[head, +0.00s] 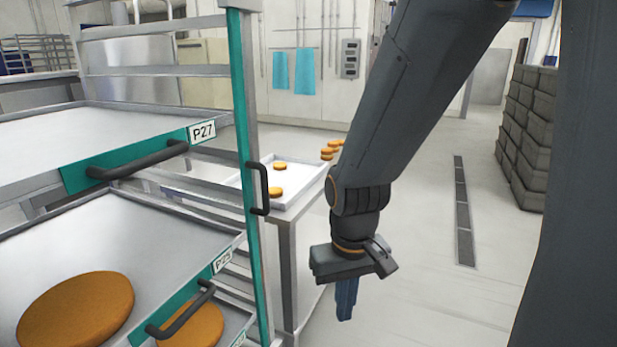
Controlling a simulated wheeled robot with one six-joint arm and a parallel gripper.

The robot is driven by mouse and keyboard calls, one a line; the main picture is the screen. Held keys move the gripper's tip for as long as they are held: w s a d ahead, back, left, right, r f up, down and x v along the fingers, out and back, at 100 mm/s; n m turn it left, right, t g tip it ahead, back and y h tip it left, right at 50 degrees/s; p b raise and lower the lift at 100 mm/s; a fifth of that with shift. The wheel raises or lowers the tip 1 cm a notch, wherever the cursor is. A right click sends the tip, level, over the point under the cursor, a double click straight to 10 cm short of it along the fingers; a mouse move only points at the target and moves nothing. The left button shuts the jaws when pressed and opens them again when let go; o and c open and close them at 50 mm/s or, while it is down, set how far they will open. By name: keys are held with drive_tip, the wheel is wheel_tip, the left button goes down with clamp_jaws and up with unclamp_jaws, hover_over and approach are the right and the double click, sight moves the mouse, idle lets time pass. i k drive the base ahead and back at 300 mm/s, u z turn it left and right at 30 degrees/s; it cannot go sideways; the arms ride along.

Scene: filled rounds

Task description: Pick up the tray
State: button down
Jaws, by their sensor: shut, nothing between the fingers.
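Several trays are in view, and I cannot tell which one the task means. A white tray (293,204) with a low rim lies on a table behind the rack, with orange-brown rounds (275,192) on it. In the rack at left, a wide tray (75,137) has a teal front, a dark handle and the label P27. Below it, another tray (150,235) holds a large round (75,312); its teal front reads P25. My gripper (345,312) points down, shut and empty, to the right of the rack and in front of the table, apart from every tray.
The metal rack (240,75) with a teal post and a dark side handle (262,188) fills the left. The table (289,260) stands behind it. Dark stacked blocks (528,135) line the right wall. The floor (430,270) with a drain strip (463,210) is clear.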

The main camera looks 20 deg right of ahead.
sight(300, 175)
drive_tip(key=z, duration=0.25)
drive_tip(key=i, duration=0.35)
drive_tip(key=z, duration=0.7)
drive_tip(key=i, duration=1.55)
drive_tip(key=u, duration=0.1)
